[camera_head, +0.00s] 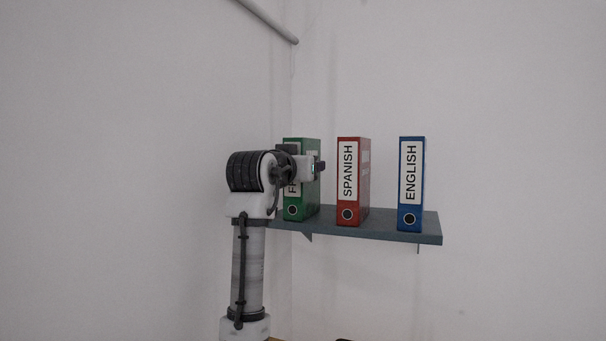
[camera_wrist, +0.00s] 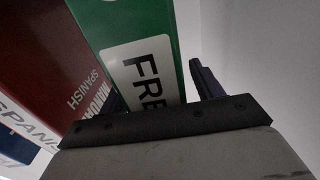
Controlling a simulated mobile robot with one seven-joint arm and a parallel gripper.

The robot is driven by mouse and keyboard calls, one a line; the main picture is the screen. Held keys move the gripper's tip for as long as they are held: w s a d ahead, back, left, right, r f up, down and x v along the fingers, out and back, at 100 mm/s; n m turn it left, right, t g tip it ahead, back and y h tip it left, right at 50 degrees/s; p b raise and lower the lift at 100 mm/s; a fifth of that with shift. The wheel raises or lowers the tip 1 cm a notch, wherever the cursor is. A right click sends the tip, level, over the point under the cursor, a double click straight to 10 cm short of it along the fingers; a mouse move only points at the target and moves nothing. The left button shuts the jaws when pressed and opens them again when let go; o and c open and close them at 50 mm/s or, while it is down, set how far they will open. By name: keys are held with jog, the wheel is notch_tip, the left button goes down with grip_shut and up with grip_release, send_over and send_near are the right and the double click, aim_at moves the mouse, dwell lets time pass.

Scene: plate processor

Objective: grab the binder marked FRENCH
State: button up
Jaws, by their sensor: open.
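The green binder (camera_head: 310,196) stands upright at the left end of the shelf, partly hidden by my arm in the head view. Only the start of its label shows there. In the wrist view the green binder (camera_wrist: 125,28) shows "FRE" on a white label. My gripper (camera_head: 305,160) is at the upper part of its spine side. It is open, with one dark finger showing to the right of the binder in the wrist view. The other finger is mostly hidden. I cannot tell whether the fingers touch the binder.
The red SPANISH binder (camera_head: 361,185) stands to the right of the green one, with a gap between. The blue ENGLISH binder (camera_head: 420,190) is farther right. The grey-blue shelf (camera_head: 383,228) bears all three. Walls are behind and at the left.

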jog(key=shift+c, duration=0.4)
jog(key=c, duration=1.2)
jog(key=shift+r, duration=0.2)
